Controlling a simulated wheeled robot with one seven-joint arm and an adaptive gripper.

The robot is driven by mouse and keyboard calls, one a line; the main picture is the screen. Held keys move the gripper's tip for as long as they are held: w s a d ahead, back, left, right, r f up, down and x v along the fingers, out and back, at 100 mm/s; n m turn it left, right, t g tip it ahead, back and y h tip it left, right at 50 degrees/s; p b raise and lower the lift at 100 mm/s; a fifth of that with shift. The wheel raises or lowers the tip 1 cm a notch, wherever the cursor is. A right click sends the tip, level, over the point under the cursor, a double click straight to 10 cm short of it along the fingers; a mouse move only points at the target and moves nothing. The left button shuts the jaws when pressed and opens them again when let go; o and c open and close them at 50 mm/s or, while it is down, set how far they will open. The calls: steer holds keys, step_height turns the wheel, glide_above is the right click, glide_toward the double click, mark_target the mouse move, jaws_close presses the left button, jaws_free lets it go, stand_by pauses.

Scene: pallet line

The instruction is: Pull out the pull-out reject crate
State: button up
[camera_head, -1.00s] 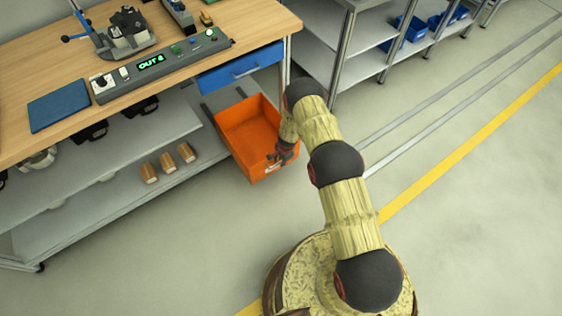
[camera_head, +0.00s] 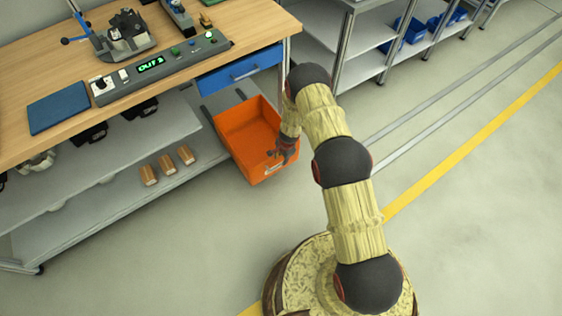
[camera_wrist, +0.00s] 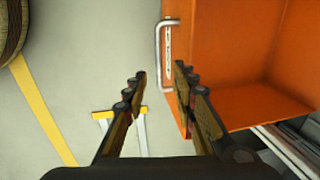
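The orange reject crate (camera_head: 232,128) stands well out past the front of the lower shelving, below the blue drawer, and looks empty. Its front carries a pale bar handle, seen in the wrist view (camera_wrist: 160,50). My gripper (camera_head: 279,154) is at the crate's front wall. In the wrist view my gripper (camera_wrist: 160,70) has its two fingers spread apart. The handle appears in the gap between the fingertips, with no finger clearly pressing on it. Depth between fingertips and handle is hard to tell.
Wooden blocks (camera_head: 167,164) lie on the lower shelf (camera_head: 105,198). A metal rack (camera_head: 355,50) stands to the right. Open floor (camera_head: 470,190) lies right of my arm.

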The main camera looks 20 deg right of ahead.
steer(key=r, duration=0.2)
steer(key=s+r, duration=0.1)
steer(key=r, duration=0.2)
steer(key=shift+d+r, duration=0.2)
steer(key=shift+r, duration=0.1)
steer(key=s+a+n+g+y, duration=0.1)
steer(key=s+a+n+g, duration=0.2)
steer(key=s, duration=0.6)
steer(key=s+r+n+t, duration=0.2)
steer(key=s+r, duration=0.6)
steer(key=r, duration=1.3)
steer(key=s+d+r+n+t+h+p, duration=0.1)
steer(key=s+r+n, duration=0.4)
steer(key=r, duration=1.6)
steer(key=s+d+r+n+t+p, duration=0.1)
steer(key=s+r+n+t, duration=0.2)
steer(key=s+r, duration=0.9)
step_height(320, 180, up, 9)
steer(key=shift+s+f+n+t+h, duration=0.15)
steer(key=shift+n+t+h, duration=0.15)
steer(key=shift+n, duration=0.3)
